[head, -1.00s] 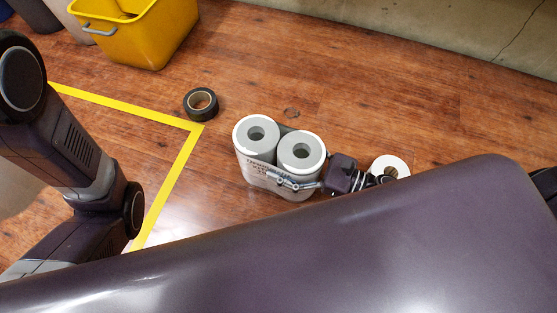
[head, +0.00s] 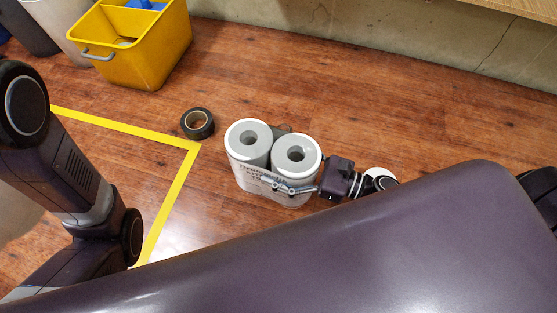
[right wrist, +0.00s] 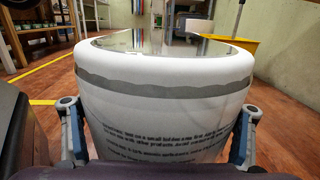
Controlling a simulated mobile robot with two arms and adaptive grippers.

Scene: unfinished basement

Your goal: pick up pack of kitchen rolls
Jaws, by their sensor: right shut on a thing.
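My right gripper (head: 297,188) comes from the right and is shut on the near side of the pack. In the right wrist view the pack (right wrist: 165,105) fills the middle, with a finger of the gripper (right wrist: 160,135) at each side. Whether the pack touches the floor is hard to tell. My left arm is at the left of the head view; its gripper is out of view.
A roll of black tape (head: 197,124) lies on the wooden floor, left of the pack. A yellow tape line (head: 128,131) marks a corner on the floor. A yellow bucket (head: 150,45) stands at the back left. A white roll (head: 380,178) is partly hidden behind my right arm.

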